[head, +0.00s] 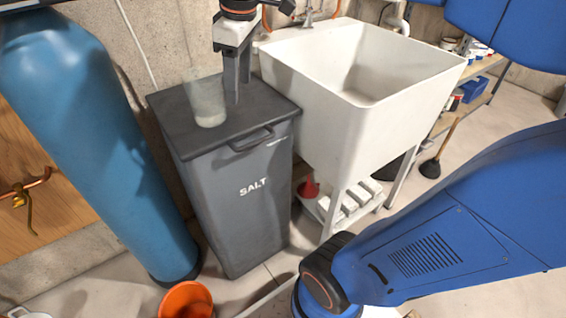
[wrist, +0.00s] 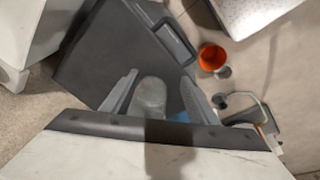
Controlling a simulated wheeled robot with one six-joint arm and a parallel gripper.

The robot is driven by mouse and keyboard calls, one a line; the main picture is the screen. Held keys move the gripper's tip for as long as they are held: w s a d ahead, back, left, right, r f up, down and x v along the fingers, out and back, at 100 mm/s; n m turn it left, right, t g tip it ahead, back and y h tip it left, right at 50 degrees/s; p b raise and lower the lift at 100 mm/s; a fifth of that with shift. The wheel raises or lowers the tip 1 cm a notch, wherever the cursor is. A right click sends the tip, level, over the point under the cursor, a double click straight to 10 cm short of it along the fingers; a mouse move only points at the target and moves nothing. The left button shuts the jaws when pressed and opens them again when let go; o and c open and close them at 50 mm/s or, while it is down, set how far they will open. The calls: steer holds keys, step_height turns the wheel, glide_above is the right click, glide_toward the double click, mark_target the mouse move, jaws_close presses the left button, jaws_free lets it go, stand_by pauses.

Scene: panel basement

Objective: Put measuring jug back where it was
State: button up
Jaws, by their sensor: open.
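The measuring jug (head: 207,103), clear and greyish, stands upright on the dark grey lid of the salt bin (head: 240,190), toward the lid's left side. My gripper (head: 238,97) points down over the back of the lid, just right of the jug. In the wrist view my gripper (wrist: 160,80) is open, and the jug (wrist: 149,97) shows between its two fingers, with its lower part hidden by the gripper body. No grip on the jug shows. Whether a finger touches it I cannot tell. The bin lid (wrist: 95,60) also shows in the wrist view.
A tall blue tank (head: 85,120) stands close left of the bin. A white utility sink (head: 350,110) stands close on the right. An orange bucket (head: 186,299) is on the floor in front. A plunger (head: 432,166) stands at the right. The lid's front is clear.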

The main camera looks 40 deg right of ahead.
steer(key=s+d+f+m+t, duration=0.2)
steer(key=s+f+m, duration=0.6)
steer(key=s+f, duration=0.5)
step_height(320, 180, down, 3)
steer(key=shift+s+f+t, duration=0.1)
steer(key=shift+s+t, duration=0.2)
steer(key=shift+s, duration=0.1)
